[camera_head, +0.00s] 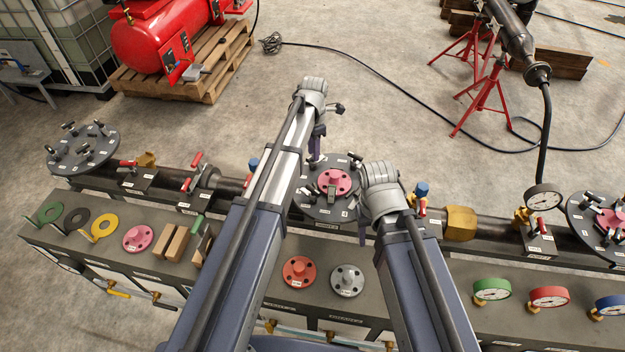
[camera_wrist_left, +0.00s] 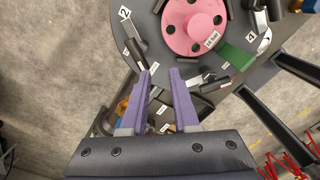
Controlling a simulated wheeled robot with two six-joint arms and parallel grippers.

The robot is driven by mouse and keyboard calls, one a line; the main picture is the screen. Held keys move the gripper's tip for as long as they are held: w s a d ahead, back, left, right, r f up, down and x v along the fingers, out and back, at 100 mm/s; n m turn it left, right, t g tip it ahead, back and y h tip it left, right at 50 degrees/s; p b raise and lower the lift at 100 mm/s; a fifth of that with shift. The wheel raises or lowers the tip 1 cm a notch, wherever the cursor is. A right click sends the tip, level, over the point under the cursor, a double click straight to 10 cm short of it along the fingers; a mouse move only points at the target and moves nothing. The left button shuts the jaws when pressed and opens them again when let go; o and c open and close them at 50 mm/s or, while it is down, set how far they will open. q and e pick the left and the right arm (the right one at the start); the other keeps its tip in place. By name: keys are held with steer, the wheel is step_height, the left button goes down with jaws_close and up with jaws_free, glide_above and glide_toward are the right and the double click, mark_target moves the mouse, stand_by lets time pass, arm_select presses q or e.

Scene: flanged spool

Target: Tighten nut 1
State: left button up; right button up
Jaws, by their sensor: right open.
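A dark round flange (camera_head: 322,210) with a pink disc (camera_head: 335,182) at its middle lies at the centre of the head view. Clamps with numbered tags surround the disc; I cannot tell which is nut 1. In the left wrist view the pink disc (camera_wrist_left: 195,25) carries a "16 BAR" tag. My left gripper (camera_head: 316,150) is at the flange's far left edge. Its purple fingers (camera_wrist_left: 160,90) are apart and empty, near a dark-handled clamp (camera_wrist_left: 137,53) at the rim. My right gripper (camera_head: 362,232) is open at the flange's near right side, partly hidden by its own arm.
A bench (camera_head: 250,290) in front holds a red disc (camera_head: 299,271), a grey disc (camera_head: 347,280), rings, wooden blocks and several gauges. A pipe runs left and right of the flange, with another clamped flange (camera_head: 85,148) at the left.

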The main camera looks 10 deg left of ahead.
mark_target(313, 189)
arm_select(q)
steer(key=s+m, duration=0.3)
steer(key=m, duration=0.1)
steer(key=s+d+m, duration=0.1)
steer(key=s+m, duration=0.2)
steer(key=m, duration=0.1)
steer(key=s+m, duration=0.3)
steer(key=m, duration=0.2)
steer(key=shift+s+d, duration=0.35)
steer(key=shift+s, duration=0.05)
steer(key=shift+s+d+m, duration=0.1)
steer(key=shift+s+m, duration=0.2)
steer(key=shift+m, duration=0.4)
step_height(313, 189, down, 8)
steer(key=b, duration=0.8)
steer(key=shift+r+m+p, duration=0.5)
steer(key=shift+m, duration=0.1)
steer(key=m, duration=0.9)
steer(key=shift+m, duration=0.3)
steer(key=m, duration=0.9)
steer(key=shift+m, duration=0.3)
steer(key=shift+n, duration=1.4)
step_height(313, 189, up, 7)
steer(key=p, duration=0.7)
